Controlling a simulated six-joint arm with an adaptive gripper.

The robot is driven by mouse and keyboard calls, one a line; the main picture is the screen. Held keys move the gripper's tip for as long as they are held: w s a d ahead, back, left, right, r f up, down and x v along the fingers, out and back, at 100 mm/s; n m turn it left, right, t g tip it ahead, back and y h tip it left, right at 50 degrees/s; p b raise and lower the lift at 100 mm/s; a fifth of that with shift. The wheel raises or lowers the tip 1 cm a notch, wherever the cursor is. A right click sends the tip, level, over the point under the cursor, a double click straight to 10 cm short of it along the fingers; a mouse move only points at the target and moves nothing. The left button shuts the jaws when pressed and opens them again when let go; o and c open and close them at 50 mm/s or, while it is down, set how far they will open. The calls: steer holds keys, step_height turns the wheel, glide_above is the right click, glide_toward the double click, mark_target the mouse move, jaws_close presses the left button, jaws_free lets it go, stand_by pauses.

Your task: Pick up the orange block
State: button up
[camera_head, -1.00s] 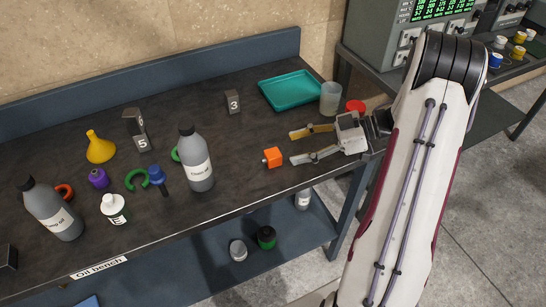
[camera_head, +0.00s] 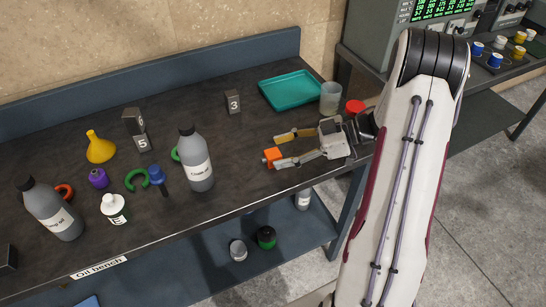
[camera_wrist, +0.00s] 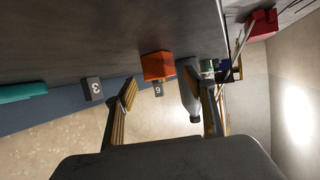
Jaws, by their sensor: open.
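The orange block (camera_head: 271,156) sits on the dark bench top, right of the grey bottle labelled as oil. In the wrist view the orange block (camera_wrist: 158,66) shows ahead of the fingertips, between the lines of the two fingers. My gripper (camera_head: 276,148) comes in from the right, low over the bench, with its fingers spread. The near fingertip overlaps or sits right beside the block's right side in the head view; I cannot tell whether it touches. The far yellow finger is behind the block. In the wrist view my gripper (camera_wrist: 168,92) is open and empty.
The grey oil bottle (camera_head: 197,165) stands left of the block. The bench's front edge is close to the block.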

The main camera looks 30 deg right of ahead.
mark_target(274, 153)
steer(key=shift+x, duration=1.6)
steer(key=shift+s, duration=0.1)
steer(key=c, duration=1.2)
